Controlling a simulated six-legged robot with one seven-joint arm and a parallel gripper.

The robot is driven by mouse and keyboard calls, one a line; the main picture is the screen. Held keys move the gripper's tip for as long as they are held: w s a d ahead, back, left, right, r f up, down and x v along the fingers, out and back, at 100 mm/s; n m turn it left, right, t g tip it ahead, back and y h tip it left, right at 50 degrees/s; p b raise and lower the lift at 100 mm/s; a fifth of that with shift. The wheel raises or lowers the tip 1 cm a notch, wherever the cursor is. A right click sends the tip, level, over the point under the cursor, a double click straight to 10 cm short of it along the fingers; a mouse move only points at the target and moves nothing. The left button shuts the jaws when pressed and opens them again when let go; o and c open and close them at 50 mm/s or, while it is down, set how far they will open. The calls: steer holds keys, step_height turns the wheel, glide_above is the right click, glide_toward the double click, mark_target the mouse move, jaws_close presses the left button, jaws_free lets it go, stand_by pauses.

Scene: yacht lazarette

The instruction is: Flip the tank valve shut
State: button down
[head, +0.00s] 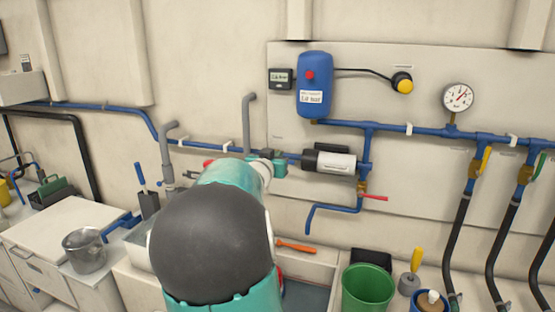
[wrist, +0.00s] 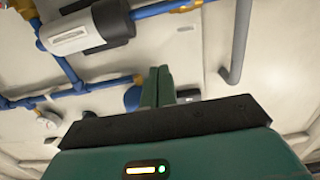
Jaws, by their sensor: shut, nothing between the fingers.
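No valve is labelled readably as the tank valve. A brass valve with a red lever (head: 375,197) sits below the pump; its lever points right, across the vertical pipe. Part of this valve (wrist: 22,8) shows at the top left of the wrist view. My teal gripper (head: 279,165) is left of the pump in the head view, apart from these levers. In the wrist view its fingers (wrist: 160,87) are shut together and empty.
A white-and-black pump (head: 329,161) is just right of my gripper. A blue tank (head: 314,85) and a gauge (head: 458,97) are on the wall panel. Blue and grey pipes surround my gripper. A green bucket (head: 368,290) stands below.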

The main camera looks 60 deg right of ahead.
steer(key=w+d+f, duration=0.1)
steer(key=d+f, duration=0.3)
steer(key=d, duration=0.4)
steer(key=shift+w+d+f, duration=0.2)
steer(key=shift+d+f, duration=0.05)
steer(key=shift+d, duration=0.05)
steer(key=shift+s+f+m, duration=0.1)
steer(key=shift+f+m, duration=0.25)
steer(key=shift+m, duration=0.25)
step_height(320, 180, down, 3)
steer(key=m, duration=0.3)
steer(key=shift+r, duration=0.2)
steer(key=shift+f, duration=0.1)
stand_by(0.5)
